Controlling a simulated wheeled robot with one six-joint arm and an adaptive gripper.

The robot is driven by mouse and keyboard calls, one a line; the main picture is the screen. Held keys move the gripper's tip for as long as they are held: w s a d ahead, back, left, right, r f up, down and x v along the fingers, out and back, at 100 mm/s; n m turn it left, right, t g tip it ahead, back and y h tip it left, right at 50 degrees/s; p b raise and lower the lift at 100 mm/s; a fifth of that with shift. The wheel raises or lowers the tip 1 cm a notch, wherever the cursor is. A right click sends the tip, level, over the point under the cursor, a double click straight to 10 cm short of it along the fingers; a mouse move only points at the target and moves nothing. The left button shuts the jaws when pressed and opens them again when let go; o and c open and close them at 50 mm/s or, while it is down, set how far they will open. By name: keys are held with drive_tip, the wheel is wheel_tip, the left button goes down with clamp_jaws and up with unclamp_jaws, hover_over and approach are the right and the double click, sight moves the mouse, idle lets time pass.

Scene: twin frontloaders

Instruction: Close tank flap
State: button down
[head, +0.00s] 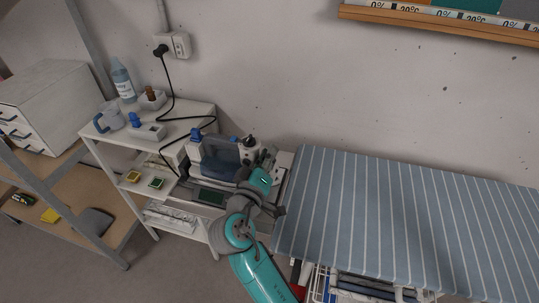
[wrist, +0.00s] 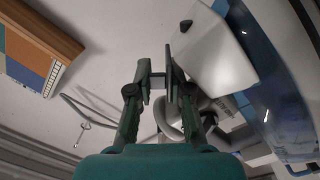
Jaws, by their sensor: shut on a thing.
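The steam station with a dark blue see-through tank (head: 219,158) stands between the shelf and the ironing board in the head view. In the wrist view the blue tank (wrist: 262,75) fills the right side. A pale panel (wrist: 212,58) stands beside it and seems to be the tank flap; its hinge is not clear. My gripper (wrist: 158,80) is just left of this panel. Its fingers are a little apart, with a small grey piece between them; I cannot tell if it belongs to the flap. In the head view my arm hides part of the station and the fingertips.
A striped ironing board (head: 410,215) lies close on the right. A white shelf (head: 185,118) on the left holds a jug (head: 110,118), a bottle (head: 122,80) and a black cable. The wall is close behind, with a socket (head: 178,45).

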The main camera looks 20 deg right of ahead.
drive_tip(key=shift+n, duration=0.3)
drive_tip(key=c, duration=1.1)
unclamp_jaws()
drive_tip(key=shift+c, duration=0.2)
drive_tip(key=shift+a+f, duration=0.1)
